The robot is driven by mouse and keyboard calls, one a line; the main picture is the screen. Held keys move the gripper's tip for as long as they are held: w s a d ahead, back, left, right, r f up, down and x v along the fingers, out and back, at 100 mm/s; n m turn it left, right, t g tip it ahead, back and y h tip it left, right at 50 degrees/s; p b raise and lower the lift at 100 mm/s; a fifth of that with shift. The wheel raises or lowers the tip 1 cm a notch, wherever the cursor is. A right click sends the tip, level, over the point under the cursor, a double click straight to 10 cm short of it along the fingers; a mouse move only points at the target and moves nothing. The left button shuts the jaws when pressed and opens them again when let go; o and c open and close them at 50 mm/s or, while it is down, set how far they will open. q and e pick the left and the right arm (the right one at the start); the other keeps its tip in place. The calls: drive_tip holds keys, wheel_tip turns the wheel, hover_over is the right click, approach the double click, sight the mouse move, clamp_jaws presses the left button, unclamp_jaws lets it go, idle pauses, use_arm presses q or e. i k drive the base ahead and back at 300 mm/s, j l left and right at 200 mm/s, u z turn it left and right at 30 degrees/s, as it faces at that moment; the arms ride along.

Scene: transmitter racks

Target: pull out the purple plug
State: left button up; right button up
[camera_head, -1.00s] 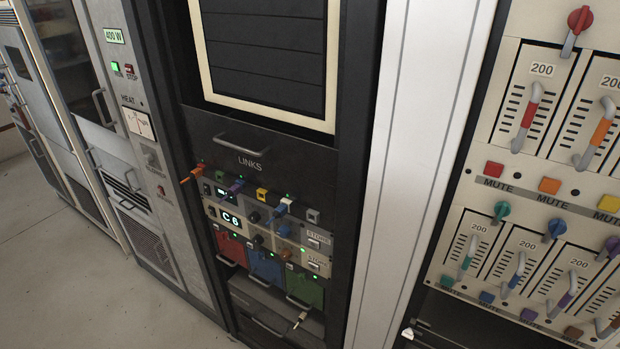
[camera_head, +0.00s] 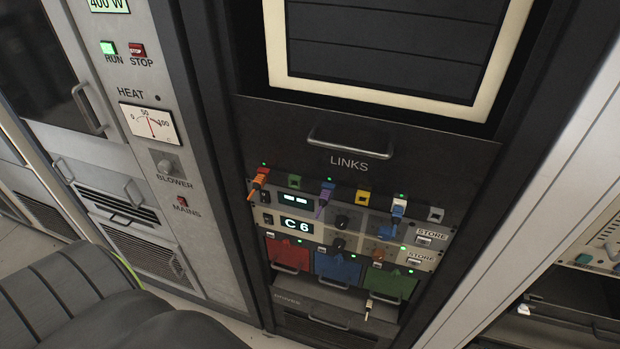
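The purple plug (camera_head: 323,199) sits in the row of sockets on the LINKS panel, below the word LINKS, and points outward and down. An orange plug (camera_head: 258,183) is in the row to its left, and a blue and white plug (camera_head: 398,213) is to its right. Between them are an empty-looking green socket (camera_head: 294,181) and a yellow socket (camera_head: 362,198). Small green lights show above the three plugs. Neither of my grippers is in view.
Knobs, a C6 display (camera_head: 297,226) and red, blue and green panels lie below. A dark ribbed shape (camera_head: 90,300), which I cannot identify, fills the lower left. Pale floor shows beside it.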

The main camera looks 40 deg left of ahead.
sight(324, 196)
drive_tip(key=k+j, duration=0.1)
drive_tip(key=j, duration=0.35)
drive_tip(key=k+j, duration=0.1)
drive_tip(key=j, duration=0.4)
drive_tip(key=k+j+z, duration=0.1)
drive_tip(key=j, duration=0.35)
drive_tip(key=k+j, duration=0.1)
drive_tip(key=j, duration=0.35)
drive_tip(key=k+j, duration=0.1)
drive_tip(key=j, duration=0.4)
